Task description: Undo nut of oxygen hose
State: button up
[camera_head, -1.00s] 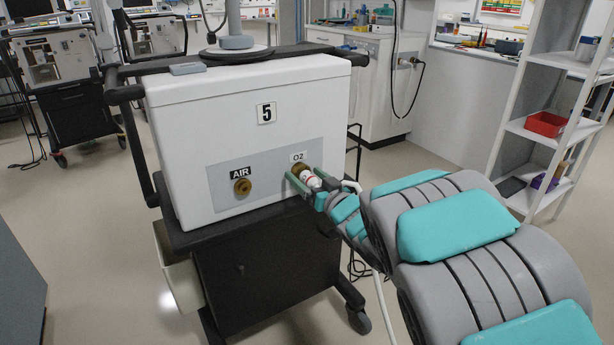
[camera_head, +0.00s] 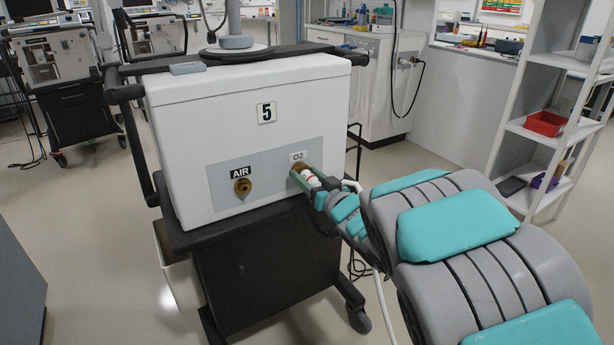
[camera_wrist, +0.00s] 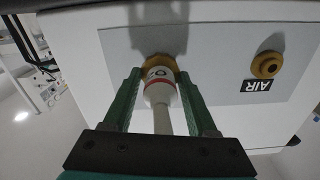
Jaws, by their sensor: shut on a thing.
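The brass O2 nut (camera_wrist: 158,63) sits on the grey panel of ventilator 5 (camera_head: 225,115), below the O2 label (camera_head: 298,156). The white hose end (camera_wrist: 158,95) with a red band comes straight out of it, and a white hose (camera_wrist: 162,122) runs back between my fingers. My gripper (camera_wrist: 158,78) has a green finger on each side and is shut on the nut. In the head view my gripper (camera_head: 305,178) hides most of the nut. The hose hangs down below my arm (camera_head: 384,305).
The brass AIR port (camera_head: 242,187) is bare, left of the O2 port in the head view. The ventilator stands on a dark wheeled cart (camera_head: 265,285). A white shelf (camera_head: 540,135) stands at the right. Open floor lies at the left.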

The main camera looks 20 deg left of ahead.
aim_at(316, 185)
jog(key=shift+f+n+b, duration=0.1)
jog(key=shift+n+b, duration=0.2)
jog(key=shift+n+b, duration=0.75)
jog(key=shift+n, duration=0.15)
jog(key=shift+s+a+n+b, duration=0.1)
jog(key=shift+n+b, duration=1.4)
jog(key=shift+n, duration=0.7)
jog(key=o, duration=1.4)
jog(key=shift+v, duration=3.95)
